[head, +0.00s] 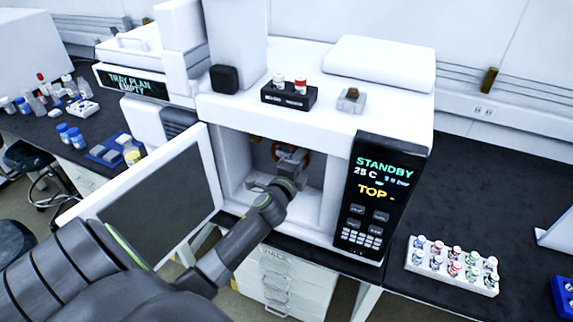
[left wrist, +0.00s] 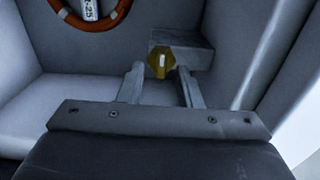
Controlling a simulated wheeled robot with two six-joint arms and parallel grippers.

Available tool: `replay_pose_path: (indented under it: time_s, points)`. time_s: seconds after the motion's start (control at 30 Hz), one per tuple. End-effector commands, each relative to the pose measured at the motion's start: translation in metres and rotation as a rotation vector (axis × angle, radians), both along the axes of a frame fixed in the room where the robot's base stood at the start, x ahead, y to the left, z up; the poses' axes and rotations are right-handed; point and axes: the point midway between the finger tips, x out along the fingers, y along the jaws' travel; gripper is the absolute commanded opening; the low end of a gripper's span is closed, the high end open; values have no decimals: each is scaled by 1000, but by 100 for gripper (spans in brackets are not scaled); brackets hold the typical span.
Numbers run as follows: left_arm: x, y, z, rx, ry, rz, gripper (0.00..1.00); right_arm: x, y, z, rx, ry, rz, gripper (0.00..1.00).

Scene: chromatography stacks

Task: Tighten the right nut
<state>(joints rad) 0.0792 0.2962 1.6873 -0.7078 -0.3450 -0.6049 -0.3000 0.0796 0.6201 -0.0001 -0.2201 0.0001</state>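A yellow hexagonal nut (left wrist: 161,61) sits on the face of a grey block (left wrist: 194,50) inside the oven chamber (head: 235,160). My left gripper (head: 290,156) reaches through the open front into the chamber. In the left wrist view its two fingers (left wrist: 160,72) are apart, with the nut just ahead of the gap and visible space at both sides. I cannot tell whether the fingertips reach past the nut. In the head view this nut is not clearly visible; a small yellowish fitting (head: 255,138) shows left of the gripper. My right gripper is not in view.
An orange ring column (left wrist: 88,18) with a white tag hangs near the nut. The oven door (head: 160,205) stands open at left, close to my left arm. The display panel (head: 375,195) flanks the opening at right. A vial rack (head: 448,268) stands on the dark bench.

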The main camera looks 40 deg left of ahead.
Motion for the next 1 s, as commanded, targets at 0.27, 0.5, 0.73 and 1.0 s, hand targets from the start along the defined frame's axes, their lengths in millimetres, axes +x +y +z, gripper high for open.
replay_pose_path:
  time_s: [0.27, 0.5, 0.73, 1.0]
  points:
    - [-48, -12, -2, -3, 0, 0, 32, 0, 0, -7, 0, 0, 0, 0]
    - [-98, -24, -3, -3, 1, 0, 32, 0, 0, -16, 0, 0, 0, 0]
    - [-139, -34, -2, -3, 0, 1, 32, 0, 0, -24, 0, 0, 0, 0]
    - [-160, -39, 0, 0, 0, 0, 32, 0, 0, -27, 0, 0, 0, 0]
